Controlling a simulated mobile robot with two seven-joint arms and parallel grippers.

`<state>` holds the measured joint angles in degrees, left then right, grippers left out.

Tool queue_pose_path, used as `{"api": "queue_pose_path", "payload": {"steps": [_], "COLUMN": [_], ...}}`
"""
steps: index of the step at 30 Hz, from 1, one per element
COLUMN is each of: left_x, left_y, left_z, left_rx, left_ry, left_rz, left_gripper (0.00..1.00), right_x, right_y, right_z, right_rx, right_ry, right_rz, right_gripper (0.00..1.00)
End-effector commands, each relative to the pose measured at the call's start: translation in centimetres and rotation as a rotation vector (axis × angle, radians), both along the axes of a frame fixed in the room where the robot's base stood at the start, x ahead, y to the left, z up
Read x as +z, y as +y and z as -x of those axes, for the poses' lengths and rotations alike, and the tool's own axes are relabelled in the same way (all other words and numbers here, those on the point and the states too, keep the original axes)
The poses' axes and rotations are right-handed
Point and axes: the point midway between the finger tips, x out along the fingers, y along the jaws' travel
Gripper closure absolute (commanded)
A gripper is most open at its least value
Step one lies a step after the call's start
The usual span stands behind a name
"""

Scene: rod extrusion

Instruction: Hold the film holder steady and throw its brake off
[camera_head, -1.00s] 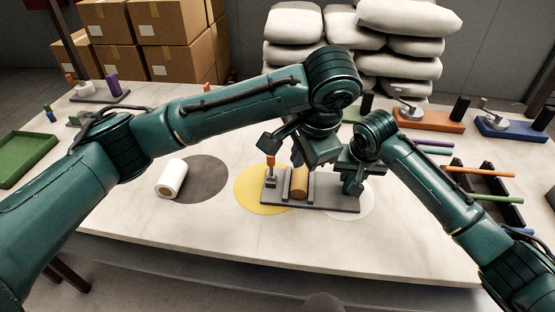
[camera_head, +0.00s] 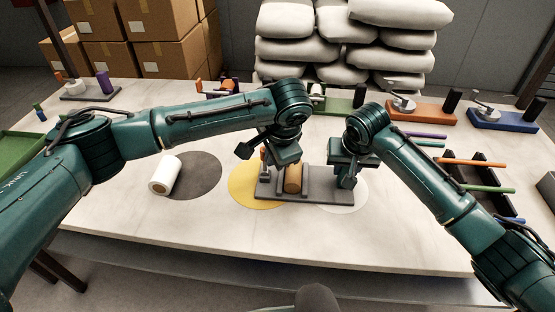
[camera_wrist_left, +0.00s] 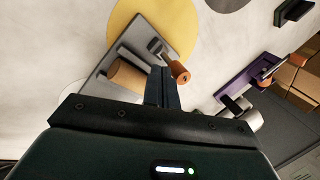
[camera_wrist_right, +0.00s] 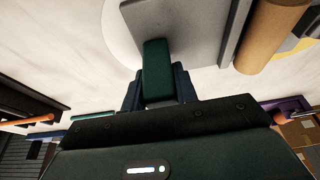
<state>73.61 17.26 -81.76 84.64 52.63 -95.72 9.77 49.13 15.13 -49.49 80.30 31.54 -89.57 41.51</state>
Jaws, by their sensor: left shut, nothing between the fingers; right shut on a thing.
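The film holder is a grey plate (camera_head: 305,197) with a brown roll (camera_head: 293,178) between low uprights, lying across a yellow disc and a white disc. My right gripper (camera_head: 346,172) is shut on the green post (camera_wrist_right: 157,68) at the holder's right end. The brake lever with its orange knob (camera_wrist_left: 180,73) stands at the holder's left end. My left gripper (camera_wrist_left: 164,80) is shut and empty, its tips close beside the knob. I cannot tell if they touch.
Green, orange (camera_head: 422,111) and blue bases stand along the back. A black rack (camera_head: 480,178) with coloured rods is at the right. The table front is clear.

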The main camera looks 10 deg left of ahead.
Motion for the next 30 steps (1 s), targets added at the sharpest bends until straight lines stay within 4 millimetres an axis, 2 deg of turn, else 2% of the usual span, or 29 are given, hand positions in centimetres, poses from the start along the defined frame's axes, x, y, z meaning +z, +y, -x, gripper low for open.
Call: {"api": "queue_pose_path", "payload": {"steps": [14,30], "left_x": [0.03,0.11], "left_y": [0.22,0.99], "left_z": [-0.20,-0.17], "left_rx": [0.000,0.000], "left_ry": [0.001,0.000], "left_rz": [0.006,0.093], "left_gripper": [1.00,1.00], "right_x": [0.03,0.03], "right_y": [0.00,-0.01], "right_z": [-0.02,-0.02], "right_rx": [0.000,0.000], "right_ry": [-0.001,-0.001], "right_rz": [0.000,0.000], "right_gripper": [1.00,1.00]}}
